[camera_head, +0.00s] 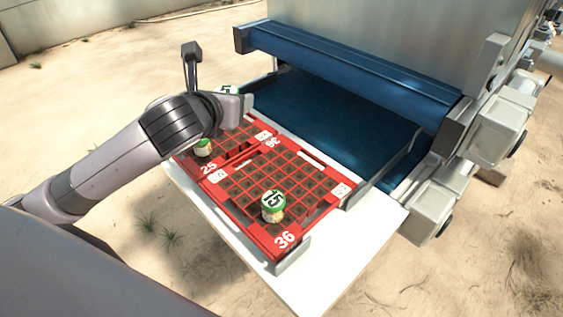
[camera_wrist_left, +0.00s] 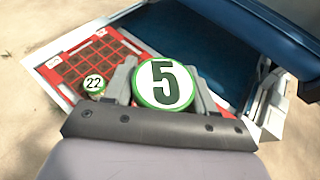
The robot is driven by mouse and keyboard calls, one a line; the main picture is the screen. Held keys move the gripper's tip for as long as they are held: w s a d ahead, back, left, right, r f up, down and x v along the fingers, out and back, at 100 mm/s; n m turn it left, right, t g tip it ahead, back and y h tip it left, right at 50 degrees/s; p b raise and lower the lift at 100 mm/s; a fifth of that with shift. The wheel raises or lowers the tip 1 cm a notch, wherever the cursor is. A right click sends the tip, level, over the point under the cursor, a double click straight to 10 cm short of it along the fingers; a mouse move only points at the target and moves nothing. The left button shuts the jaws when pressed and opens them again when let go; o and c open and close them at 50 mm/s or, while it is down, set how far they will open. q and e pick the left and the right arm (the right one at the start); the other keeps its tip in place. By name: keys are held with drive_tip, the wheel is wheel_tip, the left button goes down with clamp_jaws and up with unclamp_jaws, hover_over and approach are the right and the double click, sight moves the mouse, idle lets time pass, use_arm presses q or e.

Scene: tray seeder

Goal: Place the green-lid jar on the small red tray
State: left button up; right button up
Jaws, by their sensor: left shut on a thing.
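My left gripper (camera_wrist_left: 160,90) is shut on a jar whose white lid (camera_wrist_left: 163,84) has a green rim and a dark green number 5. In the head view the left gripper (camera_head: 240,103) is near the far end of the small red tray. A bit of the held jar's lid (camera_head: 228,89) shows behind it. The small red tray (camera_head: 193,158), marked 25, lies on the white table and is partly covered by my arm. It also shows in the left wrist view (camera_wrist_left: 47,75). I cannot tell how high the jar is. My right gripper is not in view.
A jar marked 22 (camera_wrist_left: 94,83) stands on the small tray; it also shows in the head view (camera_head: 203,148). The larger red tray (camera_head: 254,232), marked 36, holds a green-lidded jar marked 15 (camera_head: 272,203). The blue seeder (camera_head: 350,68) stands behind. The white table's (camera_head: 325,282) front is clear.

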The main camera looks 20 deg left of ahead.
use_arm(q)
drive_tip(key=shift+w+a, duration=0.15)
drive_tip(key=shift+w, duration=0.1)
drive_tip(key=b, duration=0.3)
hover_over(241, 180)
wheel_tip(241, 180, down, 15)
drive_tip(key=shift+r, duration=0.2)
wheel_tip(241, 180, down, 4)
drive_tip(key=shift+f+b, duration=0.2)
drive_tip(key=shift+b, duration=0.25)
drive_tip(key=shift+f, duration=0.15)
drive_tip(key=shift+f, duration=0.15)
drive_tip(key=o, duration=1.1)
